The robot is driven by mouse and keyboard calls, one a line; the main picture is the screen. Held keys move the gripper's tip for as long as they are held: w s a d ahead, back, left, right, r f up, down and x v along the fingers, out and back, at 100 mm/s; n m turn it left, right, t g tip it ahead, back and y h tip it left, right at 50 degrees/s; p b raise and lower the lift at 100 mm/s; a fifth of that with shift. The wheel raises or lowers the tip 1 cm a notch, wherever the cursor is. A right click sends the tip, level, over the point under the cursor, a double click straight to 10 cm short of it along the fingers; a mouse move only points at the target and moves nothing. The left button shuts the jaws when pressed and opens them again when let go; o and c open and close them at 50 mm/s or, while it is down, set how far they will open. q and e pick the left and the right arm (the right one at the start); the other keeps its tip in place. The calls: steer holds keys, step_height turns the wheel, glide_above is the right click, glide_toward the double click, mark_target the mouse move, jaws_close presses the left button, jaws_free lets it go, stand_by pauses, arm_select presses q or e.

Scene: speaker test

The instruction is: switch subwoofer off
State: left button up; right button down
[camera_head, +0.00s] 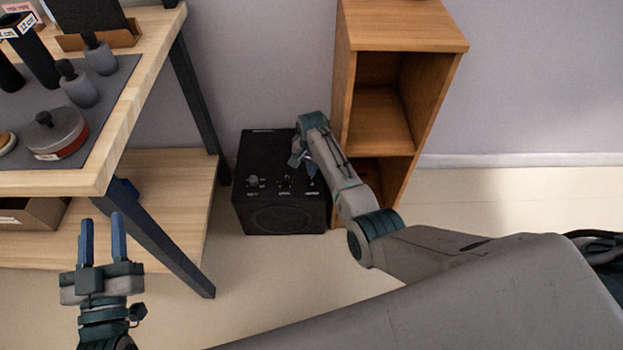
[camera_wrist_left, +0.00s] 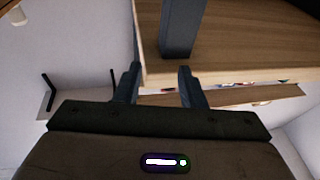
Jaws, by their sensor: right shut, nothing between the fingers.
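The black subwoofer (camera_head: 279,217) stands on the floor between the wooden table and the shelf. Small knobs and a switch show on the front part of its top, with a round speaker below them. My right gripper (camera_head: 308,171) is over the subwoofer's top at its right side, close to the controls. It is shut and empty; whether it touches a control cannot be told, and my arm hides part of the panel. My left gripper (camera_head: 101,222) is open and empty beside the table leg. It also shows in the left wrist view (camera_wrist_left: 158,82).
The wooden table (camera_head: 130,120) holds a grey mat with bottles and a round tin. A wooden shelf unit (camera_head: 400,22) stands right of the subwoofer, close to my right arm. A dark table leg (camera_head: 160,237) stands near my left gripper. Open floor (camera_head: 510,200) lies right.

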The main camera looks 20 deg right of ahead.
steer(key=shift+r, duration=0.25)
steer(key=shift+r+p, duration=0.2)
steer(key=shift+p, duration=0.25)
steer(key=shift+r+p, duration=0.25)
steer(key=shift+p, duration=0.05)
arm_select(q)
steer(key=s+f+g, duration=0.3)
steer(key=f+g, duration=0.3)
steer(key=f, duration=0.4)
steer(key=shift+s+d, duration=0.15)
steer(key=shift+d, duration=0.25)
arm_select(e)
steer(key=shift+r, duration=0.1)
arm_select(q)
steer(key=shift+f+n, duration=0.1)
steer(key=shift+n, duration=0.2)
